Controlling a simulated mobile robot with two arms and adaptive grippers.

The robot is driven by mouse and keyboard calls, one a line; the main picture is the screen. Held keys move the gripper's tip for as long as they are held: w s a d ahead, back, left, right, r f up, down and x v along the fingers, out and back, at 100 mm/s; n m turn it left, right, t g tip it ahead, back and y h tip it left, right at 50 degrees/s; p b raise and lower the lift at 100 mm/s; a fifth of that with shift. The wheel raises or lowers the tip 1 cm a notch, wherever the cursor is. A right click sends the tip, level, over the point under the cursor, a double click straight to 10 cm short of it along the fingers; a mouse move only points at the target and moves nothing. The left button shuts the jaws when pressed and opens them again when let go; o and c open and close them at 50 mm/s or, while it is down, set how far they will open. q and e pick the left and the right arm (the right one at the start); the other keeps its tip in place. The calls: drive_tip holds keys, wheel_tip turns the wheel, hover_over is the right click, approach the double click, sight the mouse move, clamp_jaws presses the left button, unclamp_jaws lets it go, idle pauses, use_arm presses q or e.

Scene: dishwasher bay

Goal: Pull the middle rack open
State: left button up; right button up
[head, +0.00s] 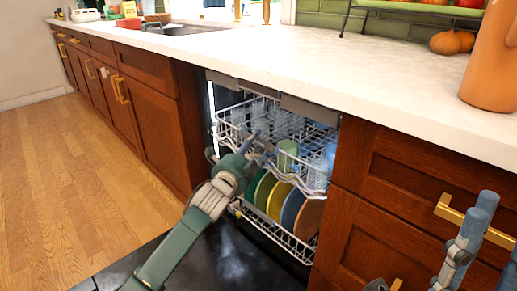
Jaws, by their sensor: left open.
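The middle rack (309,187) is a light wire rack inside the dishwasher, above the plates, and its front edge shows at the opening. A green cup (287,154) and a blue cup (328,158) stand in it. My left gripper (252,147) is open at the left part of the rack's front edge. Its fingers overlap the rack wires, and I cannot tell whether they touch. My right gripper (483,207) is at the lower right, in front of the cabinet and away from the rack. Its jaw opening is unclear.
The lower rack (275,233) holds several coloured plates. The dark open dishwasher door (220,262) lies low in front. The white counter (290,62) runs above the bay. A drawer with a gold handle (447,212) is at right. The wooden floor (70,190) at left is clear.

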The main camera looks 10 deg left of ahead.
use_arm(q)
drive_tip(key=shift+w+d, duration=0.2)
drive_tip(key=shift+w, duration=0.8)
clamp_jaws()
drive_tip(key=shift+s, duration=0.1)
